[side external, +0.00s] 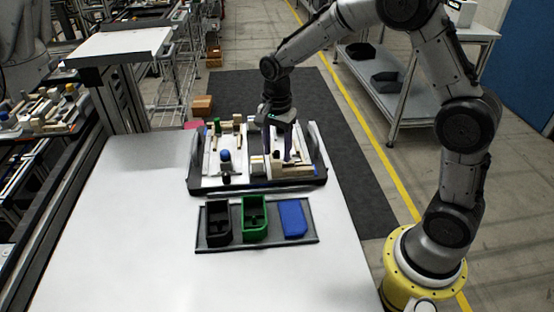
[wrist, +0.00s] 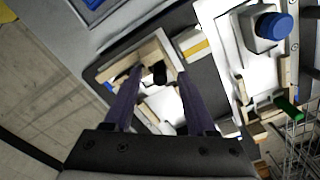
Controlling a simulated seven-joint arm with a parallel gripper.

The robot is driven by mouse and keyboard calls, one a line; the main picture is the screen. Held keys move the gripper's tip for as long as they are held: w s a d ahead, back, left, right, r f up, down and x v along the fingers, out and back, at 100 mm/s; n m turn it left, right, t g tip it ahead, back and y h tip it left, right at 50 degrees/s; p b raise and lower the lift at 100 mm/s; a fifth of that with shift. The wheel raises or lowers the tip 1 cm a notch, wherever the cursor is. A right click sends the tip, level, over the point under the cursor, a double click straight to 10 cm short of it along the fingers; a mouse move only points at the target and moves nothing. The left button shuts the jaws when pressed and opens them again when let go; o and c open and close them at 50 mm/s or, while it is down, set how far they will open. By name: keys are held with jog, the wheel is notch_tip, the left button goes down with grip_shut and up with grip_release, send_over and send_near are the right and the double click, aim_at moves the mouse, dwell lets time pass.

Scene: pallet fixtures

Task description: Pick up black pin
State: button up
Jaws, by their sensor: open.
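A small black pin (wrist: 159,74) shows in the wrist view by a pale wooden block (wrist: 150,55) in the pallet. My gripper (wrist: 159,82) is open, with its two dark fingers on either side of the pin in that view. I cannot tell whether a finger touches it. In the side view my gripper (side external: 287,158) points down over the right half of the black-rimmed pallet (side external: 258,188).
A blue-capped part (side external: 225,158) stands in the pallet's left half. In front, a dark plate (side external: 274,240) carries a black bin (side external: 218,222), a green bin (side external: 254,218) and a blue bin (side external: 292,217). The white table (side external: 130,250) is clear to the left.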

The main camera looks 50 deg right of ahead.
grip_shut()
jog(key=shift+r, duration=0.2)
dwell(0.3)
